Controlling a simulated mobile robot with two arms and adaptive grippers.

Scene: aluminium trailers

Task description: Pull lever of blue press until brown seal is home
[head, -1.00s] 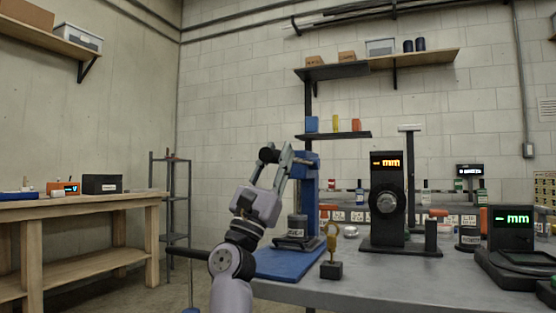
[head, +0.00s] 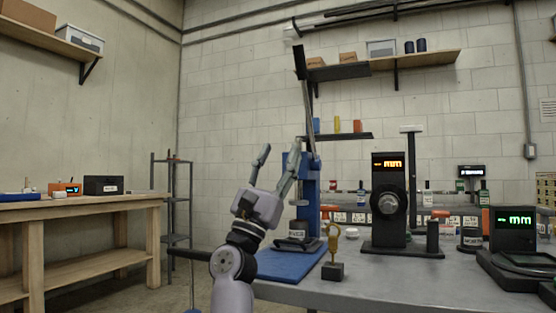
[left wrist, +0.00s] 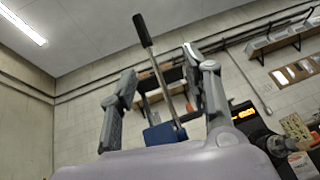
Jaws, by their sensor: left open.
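The blue press (head: 308,200) stands on the bench behind my left gripper. Its lever (head: 307,105) points steeply up, leaning slightly left, with a black grip (head: 299,62) at the top. My left gripper (head: 280,150) is open and empty, fingers up, in front of and left of the press head, well below the grip. In the left wrist view the lever (left wrist: 163,85) and the blue press head (left wrist: 163,133) show between the spread fingers, beyond them. A grey labelled block (head: 297,231) is at the press base. I cannot make out the brown seal. My right gripper is not in view.
A blue mat (head: 290,264) lies before the press. A brass-coloured part on a black block (head: 332,271) stands at its right. A black gauge with an orange display (head: 388,200) is further right. A shelf (head: 415,63) hangs behind, right of the lever.

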